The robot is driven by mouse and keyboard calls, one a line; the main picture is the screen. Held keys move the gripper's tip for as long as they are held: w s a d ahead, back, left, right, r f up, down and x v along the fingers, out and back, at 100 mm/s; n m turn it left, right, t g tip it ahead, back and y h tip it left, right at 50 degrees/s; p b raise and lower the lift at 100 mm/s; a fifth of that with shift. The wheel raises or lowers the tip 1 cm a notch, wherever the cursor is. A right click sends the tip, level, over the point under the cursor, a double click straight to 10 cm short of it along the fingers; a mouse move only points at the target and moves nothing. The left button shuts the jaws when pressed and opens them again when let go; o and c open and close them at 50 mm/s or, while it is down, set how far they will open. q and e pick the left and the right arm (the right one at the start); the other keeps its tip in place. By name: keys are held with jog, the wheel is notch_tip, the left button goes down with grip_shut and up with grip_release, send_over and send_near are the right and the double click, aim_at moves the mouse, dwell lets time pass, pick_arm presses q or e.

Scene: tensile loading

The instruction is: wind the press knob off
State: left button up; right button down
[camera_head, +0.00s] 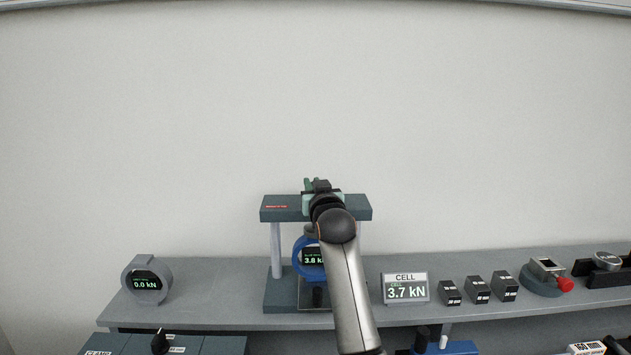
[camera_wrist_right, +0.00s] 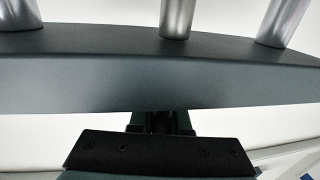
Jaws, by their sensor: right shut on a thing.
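The press (camera_head: 278,211) is a dark grey frame with a flat top beam and silver columns, standing on the shelf. A blue ring gauge (camera_head: 298,262) sits inside it, partly behind my right arm, with a display reading about 3.8 kN. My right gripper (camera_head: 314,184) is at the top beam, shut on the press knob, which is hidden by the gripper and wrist. In the right wrist view the beam (camera_wrist_right: 160,82) crosses the picture with columns beyond it, and the gripper fingers (camera_wrist_right: 160,122) are just below it. My left gripper is not in view.
A CELL display (camera_head: 405,288) reads 3.7 kN right of the press. Several dark blocks (camera_head: 477,290) and a grey fixture with a red knob (camera_head: 543,278) stand further right. A round grey gauge (camera_head: 147,280) reading 0.0 kN stands left. Shelf between it and the press is clear.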

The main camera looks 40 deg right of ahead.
jog(key=shift+n+t+y, duration=0.4)
jog(key=shift+n+y, duration=0.1)
jog(key=shift+y, duration=0.2)
jog(key=shift+a, duration=0.1)
jog(key=c, duration=0.9)
grip_release()
jog(key=b+v, duration=0.2)
jog(key=v, duration=1)
jog(key=shift+s, duration=0.2)
